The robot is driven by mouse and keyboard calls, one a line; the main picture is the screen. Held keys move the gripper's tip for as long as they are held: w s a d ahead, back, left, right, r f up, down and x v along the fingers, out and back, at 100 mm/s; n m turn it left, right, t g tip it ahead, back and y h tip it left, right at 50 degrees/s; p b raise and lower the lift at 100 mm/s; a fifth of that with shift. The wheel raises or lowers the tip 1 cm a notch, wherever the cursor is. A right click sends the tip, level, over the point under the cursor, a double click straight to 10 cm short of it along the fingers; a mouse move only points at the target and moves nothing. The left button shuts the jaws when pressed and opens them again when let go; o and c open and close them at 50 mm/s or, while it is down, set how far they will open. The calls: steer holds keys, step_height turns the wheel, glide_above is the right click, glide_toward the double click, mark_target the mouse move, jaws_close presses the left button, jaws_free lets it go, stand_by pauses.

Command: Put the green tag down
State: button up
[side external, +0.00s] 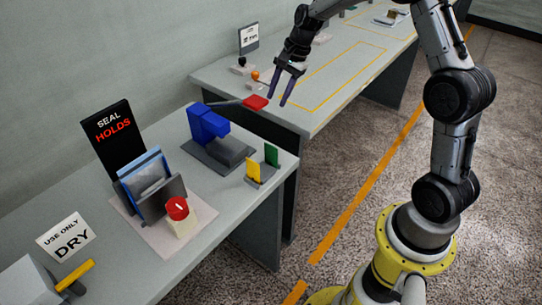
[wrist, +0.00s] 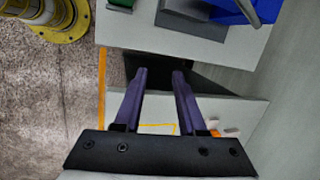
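The green tag (side external: 271,154) stands upright beside a yellow tag (side external: 253,170) in a small grey holder (side external: 262,177), near the front corner of the near bench. My gripper (side external: 277,100) is in the air beyond the holder, close to the red lever end in the side view. Its two purple fingers are apart with nothing between them, as the wrist view (wrist: 159,72) also shows. The gripper is clear of the green tag.
A blue press (side external: 207,124) has a lever with a red end (side external: 256,102) reaching toward my gripper. A "SEAL HOLDS" sign (side external: 110,140), a rack with blue sheets (side external: 147,178) and a red button (side external: 177,208) stand left. The far bench (side external: 330,75) has open room inside its yellow outline.

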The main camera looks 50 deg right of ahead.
steer(key=w+d+f+n+t+h, duration=0.4)
steer(key=w+d+f+t+h, duration=0.15)
steer(key=d, duration=0.25)
steer(key=n+t+y, duration=0.3)
steer(key=n+t, duration=0.7)
steer(key=n, duration=0.2)
glide_toward(271, 148)
steer(key=w, duration=1)
steer(key=shift+w+d, duration=0.15)
steer(key=shift+d, duration=0.05)
steer(key=shift+c, duration=0.3)
